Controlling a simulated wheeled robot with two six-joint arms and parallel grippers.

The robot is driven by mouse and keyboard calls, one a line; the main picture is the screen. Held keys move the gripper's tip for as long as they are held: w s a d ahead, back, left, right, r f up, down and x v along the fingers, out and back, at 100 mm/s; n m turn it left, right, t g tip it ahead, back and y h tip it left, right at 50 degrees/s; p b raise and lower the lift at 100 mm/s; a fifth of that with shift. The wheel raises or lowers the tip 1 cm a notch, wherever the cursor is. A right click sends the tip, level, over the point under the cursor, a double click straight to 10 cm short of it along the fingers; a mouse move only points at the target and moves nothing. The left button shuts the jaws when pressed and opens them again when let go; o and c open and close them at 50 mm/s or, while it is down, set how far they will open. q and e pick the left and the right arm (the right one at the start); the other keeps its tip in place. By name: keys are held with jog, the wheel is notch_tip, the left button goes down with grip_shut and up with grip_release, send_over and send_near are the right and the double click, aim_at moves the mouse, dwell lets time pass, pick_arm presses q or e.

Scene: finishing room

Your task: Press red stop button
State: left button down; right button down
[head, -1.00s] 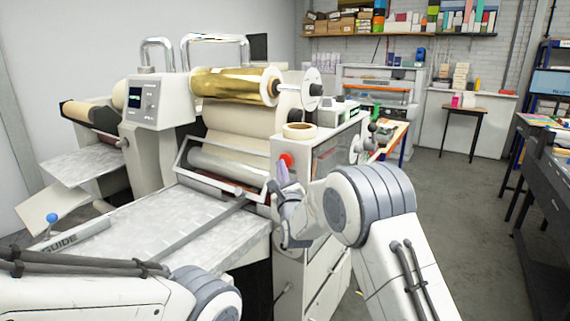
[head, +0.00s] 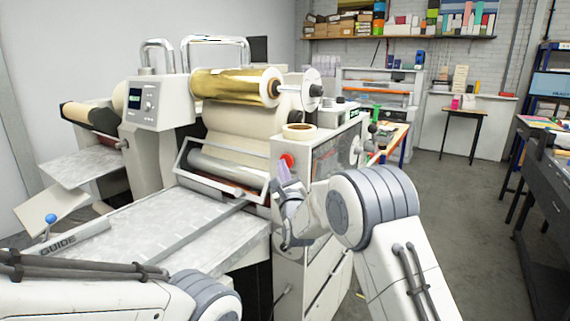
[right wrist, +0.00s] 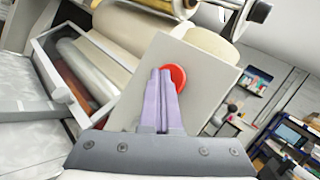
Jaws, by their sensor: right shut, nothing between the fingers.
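The red stop button (head: 287,161) is on the front face of the laminating machine's right-hand housing, below a roll of tape. It also shows in the right wrist view (right wrist: 179,76), partly covered by the fingertips. My right gripper (head: 284,172) is shut and empty, its purple fingers pointing up toward the button. In the right wrist view the closed fingers (right wrist: 160,75) overlap the button's left part. I cannot tell whether they touch it. My left arm shows at the lower left of the head view, but its gripper is out of view.
The machine's flat feed table (head: 150,235) with a metal guide bar lies left of my right gripper. A gold foil roll (head: 235,86) and the tape roll (head: 299,131) sit above the button. Open grey floor (head: 450,215) lies to the right.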

jog(key=shift+s, duration=0.1)
jog(key=shift+s+a+b, duration=0.45)
jog(key=shift+s+b, duration=0.15)
jog(key=shift+b, duration=0.1)
jog(key=s+a+b, duration=0.1)
jog(key=s, duration=0.1)
jog(key=s+a+b, duration=0.2)
dwell(0.5)
dwell(0.5)
